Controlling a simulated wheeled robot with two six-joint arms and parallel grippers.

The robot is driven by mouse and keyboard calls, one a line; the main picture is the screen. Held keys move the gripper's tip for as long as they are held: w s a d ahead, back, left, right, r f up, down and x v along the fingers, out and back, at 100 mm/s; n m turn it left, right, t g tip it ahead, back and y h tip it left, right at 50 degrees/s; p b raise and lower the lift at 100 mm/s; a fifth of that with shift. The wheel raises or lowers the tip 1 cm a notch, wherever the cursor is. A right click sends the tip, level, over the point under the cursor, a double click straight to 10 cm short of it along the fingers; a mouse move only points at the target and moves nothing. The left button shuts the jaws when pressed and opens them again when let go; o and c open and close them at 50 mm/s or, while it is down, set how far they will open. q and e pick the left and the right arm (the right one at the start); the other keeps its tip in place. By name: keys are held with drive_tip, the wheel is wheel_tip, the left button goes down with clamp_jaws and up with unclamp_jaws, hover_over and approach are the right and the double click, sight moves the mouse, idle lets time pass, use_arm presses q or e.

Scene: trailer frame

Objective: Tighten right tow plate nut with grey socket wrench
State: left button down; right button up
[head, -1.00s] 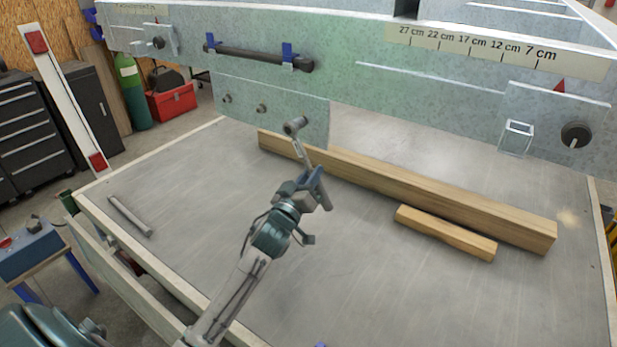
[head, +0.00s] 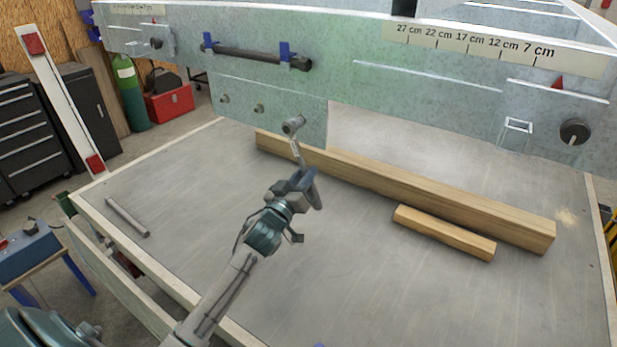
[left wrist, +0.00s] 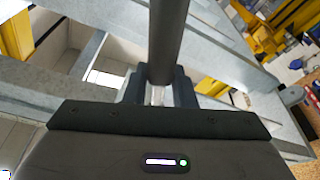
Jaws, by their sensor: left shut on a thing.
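The tow plate (head: 300,112) hangs below the galvanized trailer beam. Two nuts show bare on it: the left nut (head: 225,98) and the middle nut (head: 259,108). The grey socket wrench (head: 295,147) has its socket head at the plate's right side, where the right nut is hidden behind it. I cannot tell how fully the socket sits on the nut. The handle hangs down, tilted slightly right. My left gripper (head: 305,183) is shut on the handle's lower part. In the left wrist view the dark wrench shaft (left wrist: 167,40) rises from between the fingers (left wrist: 160,92). My right gripper is not in view.
A long wooden beam (head: 440,195) and a short block (head: 443,233) lie on the grey table (head: 340,280), right of my arm. A metal bar (head: 127,216) lies at the left. A dark rod with blue clamps (head: 245,54) is on the trailer beam. The table's front middle is clear.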

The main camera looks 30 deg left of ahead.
use_arm(q)
drive_tip(key=shift+a, duration=0.1)
drive_tip(key=a+m, duration=0.1)
drive_tip(key=m, duration=0.1)
drive_tip(key=shift+w+a+f+m+h, duration=0.1)
drive_tip(key=shift+a+f+m+h, duration=0.2)
drive_tip(key=shift+a+h, duration=0.1)
drive_tip(key=shift+a+f+m+h, duration=0.1)
drive_tip(key=shift+a+m+h, duration=0.4)
drive_tip(key=shift+a+m, duration=0.55)
drive_tip(key=shift+d, duration=0.1)
